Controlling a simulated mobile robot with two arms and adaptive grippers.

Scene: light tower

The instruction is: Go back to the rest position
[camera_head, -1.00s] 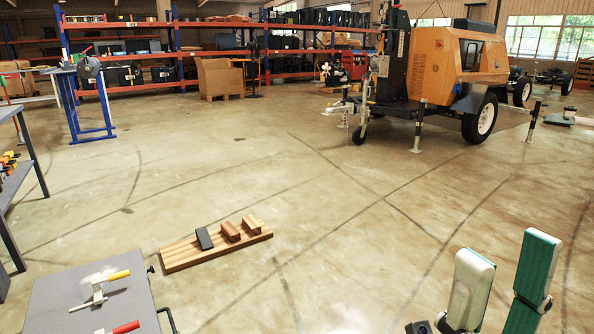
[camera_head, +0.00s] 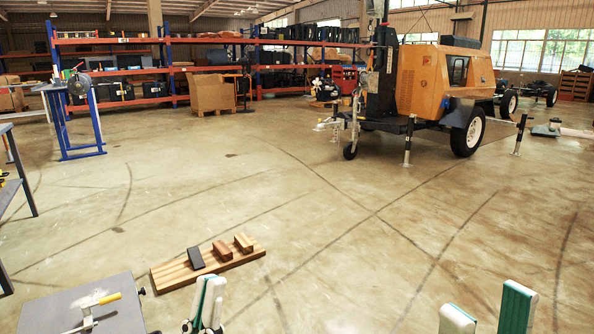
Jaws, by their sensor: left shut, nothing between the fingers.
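My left gripper (camera_head: 206,285) shows at the bottom edge, left of centre. Its white and green fingers are close together, with nothing seen between them. It is in front of the wooden board in the picture. My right gripper (camera_head: 487,305) shows at the bottom right. Its two green-and-white fingers stand well apart with bare floor showing between them, so it is open and empty. The arms behind both grippers are out of the picture.
A slatted wooden board (camera_head: 172,279) with several blocks lies on the floor. A grey table (camera_head: 60,308) with a yellow-handled clamp is at lower left. An orange light tower trailer (camera_head: 425,82) stands at the back right. The middle floor is clear.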

